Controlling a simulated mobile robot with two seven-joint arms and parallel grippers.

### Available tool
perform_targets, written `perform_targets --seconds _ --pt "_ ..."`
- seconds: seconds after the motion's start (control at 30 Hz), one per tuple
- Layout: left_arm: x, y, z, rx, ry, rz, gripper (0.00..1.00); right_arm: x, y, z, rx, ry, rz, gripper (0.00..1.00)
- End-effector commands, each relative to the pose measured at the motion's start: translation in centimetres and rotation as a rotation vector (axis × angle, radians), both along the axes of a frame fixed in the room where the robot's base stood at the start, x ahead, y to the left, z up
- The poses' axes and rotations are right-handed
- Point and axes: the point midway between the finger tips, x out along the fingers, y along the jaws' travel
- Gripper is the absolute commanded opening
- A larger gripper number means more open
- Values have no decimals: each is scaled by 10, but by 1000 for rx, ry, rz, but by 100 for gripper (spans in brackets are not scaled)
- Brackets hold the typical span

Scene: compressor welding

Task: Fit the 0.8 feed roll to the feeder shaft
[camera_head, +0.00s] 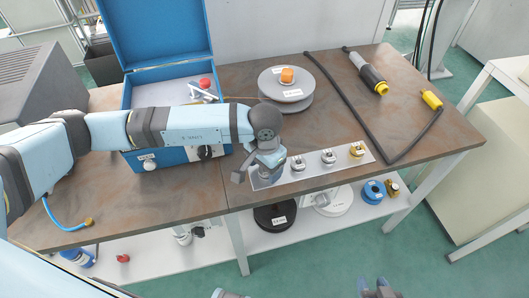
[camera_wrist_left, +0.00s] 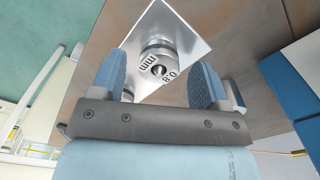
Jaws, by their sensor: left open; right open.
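The 0.8 feed roll (camera_wrist_left: 158,66) is a small grey metal roll with a "0.8 mm" label, standing on a silver plate. My left gripper (camera_wrist_left: 158,78) is open, its blue-padded fingers on either side of the roll with visible gaps. In the head view, the left gripper (camera_head: 263,174) is over the left end of the plate (camera_head: 315,180) and hides this roll. The feeder is the blue case (camera_head: 134,100) with its lid up; a red knob (camera_head: 205,83) and white lever show inside. I cannot make out the shaft. My right gripper (camera_head: 302,291) is open and empty, partly cut off at the bottom edge.
Other small rolls (camera_head: 328,157) stand along the plate. A black cable and torch (camera_head: 370,75) lie at the right. A lower shelf (camera_head: 330,220) holds more spools. The table's front right is clear.

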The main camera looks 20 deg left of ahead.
Motion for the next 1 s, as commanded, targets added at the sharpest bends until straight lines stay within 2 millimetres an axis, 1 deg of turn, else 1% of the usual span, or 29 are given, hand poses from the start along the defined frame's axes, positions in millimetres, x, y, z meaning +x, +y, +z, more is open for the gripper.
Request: perform_targets --seconds 0.1,0.2,0.47,0.5,0.57,0.6,0.67,0.7,0.73,0.77,0.8,0.87,0.9,0.93,0.97,1.0 --pt "0 0 -10 0 1 1 68 1 -1 1 -1 -2 0 43" --pt "0 0 -15 0 0 1 68 1 -1 2 -2 -4 -1 43" --pt "0 0 -16 0 0 0 68 2 -2 3 -4 -6 0 43" --pt "0 0 -16 0 0 0 64 2 -2 3 -3 -7 -1 43" --pt "0 0 -16 0 0 0 50 2 -2 4 -3 -7 -1 43" --pt "0 0 -16 0 0 0 41 3 -2 4 -3 -8 -1 43" --pt "0 0 -16 0 0 0 27 3 -2 4 -3 -8 -1 43" --pt "0 0 -16 0 0 0 18 3 -2 4 -3 -8 -1 43" --pt "0 0 -16 0 0 0 13 3 -2 4 -3 -8 -1 43" --pt "0 0 -16 0 0 0 13 3 -2 4 -3 -8 -1 43" --pt "0 0 -16 0 -1 0 29 3 -2 4 -3 -8 -1 43" --pt "0 0 -16 0 -1 0 15 3 -2 4 -3 -8 -1 43" --pt "0 0 -16 0 -1 0 6 3 -2 4 -3 -8 -1 43" --pt "0 0 -16 0 -1 0 0 3 -2 4 -3 -8 -1 43" --pt "0 0 -16 0 -1 0 34 3 -2 4 -3 -8 -1 43" --pt "0 0 -16 0 -1 0 25 3 -2 4 -3 -7 0 43"
